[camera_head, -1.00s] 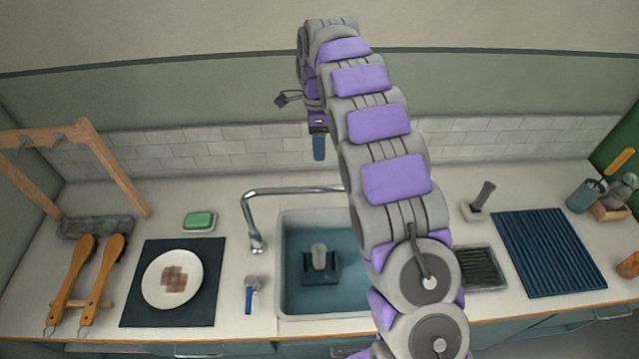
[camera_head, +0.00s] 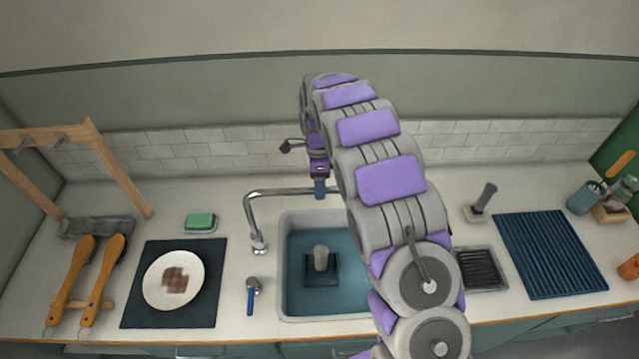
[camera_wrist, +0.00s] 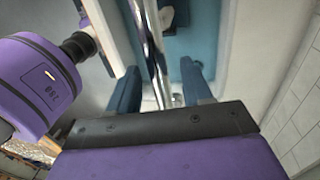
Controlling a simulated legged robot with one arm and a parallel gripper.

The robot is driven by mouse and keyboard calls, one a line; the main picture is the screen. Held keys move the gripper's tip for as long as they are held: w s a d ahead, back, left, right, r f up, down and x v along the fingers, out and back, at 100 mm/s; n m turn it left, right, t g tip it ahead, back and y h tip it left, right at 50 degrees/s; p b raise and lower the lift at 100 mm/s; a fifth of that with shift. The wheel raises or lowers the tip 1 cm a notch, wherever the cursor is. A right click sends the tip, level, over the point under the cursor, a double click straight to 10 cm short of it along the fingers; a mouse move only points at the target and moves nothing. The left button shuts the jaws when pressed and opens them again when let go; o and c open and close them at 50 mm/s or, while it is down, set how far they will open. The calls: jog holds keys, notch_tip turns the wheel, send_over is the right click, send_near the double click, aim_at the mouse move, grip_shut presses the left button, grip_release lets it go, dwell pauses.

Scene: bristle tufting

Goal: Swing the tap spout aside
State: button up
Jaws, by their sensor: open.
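The chrome tap spout (camera_head: 285,192) runs level from its post at the sink's left edge, out over the sink (camera_head: 284,300). My gripper (camera_head: 320,188) is at the back of the sink, pointing down at the spout. In the wrist view, my gripper's two blue fingers (camera_wrist: 160,88) are apart, with the spout (camera_wrist: 149,42) passing between them, nearer the left finger. I cannot tell whether either finger touches it. The spout's far end is hidden behind my arm in the head view.
A dark block with a pale peg (camera_head: 320,262) is in the sink. A green sponge (camera_head: 200,222) and a plate (camera_head: 160,293) on a dark mat lie further left. A ribbed blue mat (camera_head: 550,255) is at right.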

jog(key=shift+a, duration=0.2)
jog(key=shift+d, duration=0.4)
jog(key=c, duration=0.6)
grip_shut()
jog(key=shift+a, duration=0.1)
